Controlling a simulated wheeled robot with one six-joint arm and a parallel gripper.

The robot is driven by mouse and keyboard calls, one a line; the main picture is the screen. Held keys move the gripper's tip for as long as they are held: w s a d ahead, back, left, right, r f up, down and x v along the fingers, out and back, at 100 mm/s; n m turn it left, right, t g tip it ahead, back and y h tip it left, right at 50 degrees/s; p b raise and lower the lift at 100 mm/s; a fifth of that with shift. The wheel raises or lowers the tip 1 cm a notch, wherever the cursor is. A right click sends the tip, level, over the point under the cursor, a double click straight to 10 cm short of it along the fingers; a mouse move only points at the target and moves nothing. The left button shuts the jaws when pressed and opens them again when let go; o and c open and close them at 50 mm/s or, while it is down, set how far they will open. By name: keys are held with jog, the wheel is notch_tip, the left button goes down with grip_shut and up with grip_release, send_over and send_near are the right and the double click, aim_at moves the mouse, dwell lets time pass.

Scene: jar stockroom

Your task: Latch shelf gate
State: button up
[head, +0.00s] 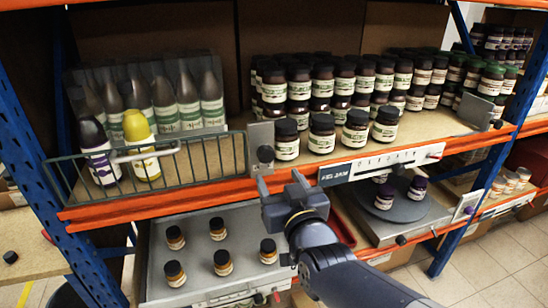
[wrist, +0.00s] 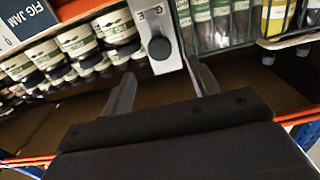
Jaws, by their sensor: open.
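The green wire gate (head: 200,160) stands across the left part of the shelf front and has a white handle (head: 146,153). Its right end is beside a grey latch plate (head: 261,133) with a black knob (head: 265,153). I cannot tell whether the gate is fastened. My gripper (head: 283,185) is open and empty, in front of the shelf edge just below the plate. In the wrist view, my gripper (wrist: 162,92) points at the plate (wrist: 152,18), with the knob (wrist: 160,47) beyond and between the fingertips, apparently untouched. The handle also shows there (wrist: 292,42).
Tall bottles (head: 188,105) and two squeeze bottles (head: 142,160) stand behind the gate. Dark jars (head: 322,133) line the shelf to the right, above a label strip (head: 382,163). Below are a grey tray (head: 205,286) with several small jars and a round turntable (head: 396,207).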

aim_at(267, 158)
jog(key=p+x, duration=0.1)
jog(key=x, duration=0.8)
jog(key=shift+d+f, duration=0.1)
jog(key=c, duration=1)
